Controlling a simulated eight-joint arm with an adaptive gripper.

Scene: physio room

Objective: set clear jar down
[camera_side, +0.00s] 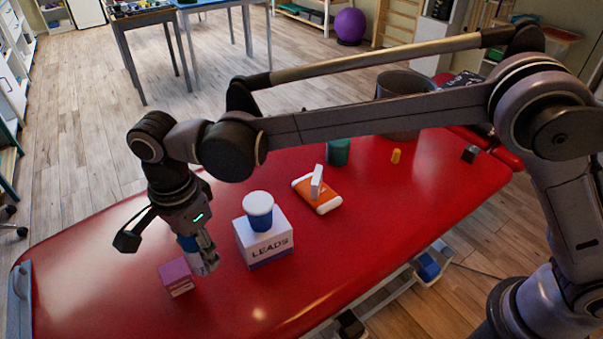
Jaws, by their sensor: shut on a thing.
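My gripper (199,250) points down over the left part of the red padded table. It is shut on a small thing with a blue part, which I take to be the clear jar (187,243). The fingers and the angle hide most of it, so its clear body is hard to make out. The gripper is between a pink box (176,277) on its lower left and a white LEADS box (264,240) on its right. I cannot tell whether the jar touches the table.
A blue tub with a white lid (258,208) stands on the LEADS box. On the red table (370,235) there are also an orange-and-white case (318,195), a green container (338,152), an orange bottle (396,156) and a grey bin (402,84). The front left surface is bare.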

